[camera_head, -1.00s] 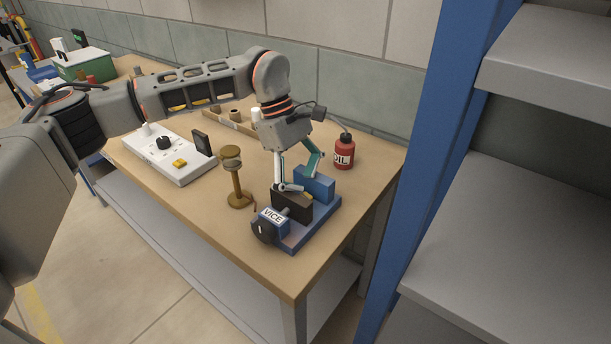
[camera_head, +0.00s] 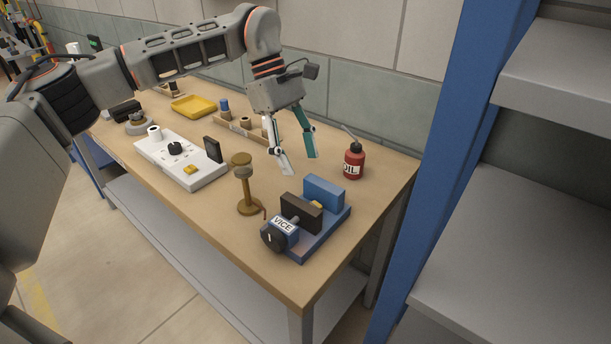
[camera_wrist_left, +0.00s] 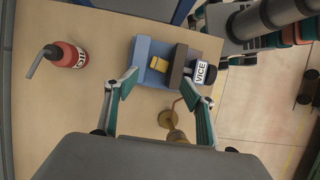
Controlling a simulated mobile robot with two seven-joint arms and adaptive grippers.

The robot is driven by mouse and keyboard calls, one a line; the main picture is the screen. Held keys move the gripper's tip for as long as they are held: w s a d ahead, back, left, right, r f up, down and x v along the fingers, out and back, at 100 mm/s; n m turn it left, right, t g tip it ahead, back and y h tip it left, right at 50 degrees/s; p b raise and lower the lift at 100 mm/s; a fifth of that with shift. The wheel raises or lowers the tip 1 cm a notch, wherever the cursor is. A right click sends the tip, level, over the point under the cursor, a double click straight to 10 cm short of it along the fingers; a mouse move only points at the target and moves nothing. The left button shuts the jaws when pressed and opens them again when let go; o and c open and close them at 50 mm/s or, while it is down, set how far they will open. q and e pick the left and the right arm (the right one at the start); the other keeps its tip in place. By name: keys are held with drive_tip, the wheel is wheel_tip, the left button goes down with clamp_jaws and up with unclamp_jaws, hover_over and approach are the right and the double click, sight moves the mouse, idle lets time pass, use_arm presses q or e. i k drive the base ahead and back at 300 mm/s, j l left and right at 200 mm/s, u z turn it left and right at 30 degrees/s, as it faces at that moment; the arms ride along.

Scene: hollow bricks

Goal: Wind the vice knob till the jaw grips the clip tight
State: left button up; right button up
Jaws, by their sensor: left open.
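The vice (camera_head: 318,236) stands near the front right of the bench, with a blue base, a blue fixed jaw (camera_head: 325,191), a dark sliding jaw (camera_head: 300,214) and a black knob (camera_head: 273,238) at its front end. The small yellow clip (camera_head: 317,204) sits between the jaws, partly hidden; I cannot tell how tightly it is held. In the left wrist view the clip (camera_wrist_left: 158,64) shows between the blue jaw and the dark jaw. My left gripper (camera_head: 299,164) is open and empty, above and behind the vice, apart from it. My right gripper is not in view.
A red oil can (camera_head: 354,162) stands right of my left gripper. A brass stand (camera_head: 246,190) is close left of the vice. A white panel (camera_head: 180,160) with knobs and a yellow tray (camera_head: 194,106) lie farther left. A blue post (camera_head: 452,150) rises beyond the bench's right end.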

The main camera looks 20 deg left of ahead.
sight(271, 235)
drive_tip(key=k, duration=1)
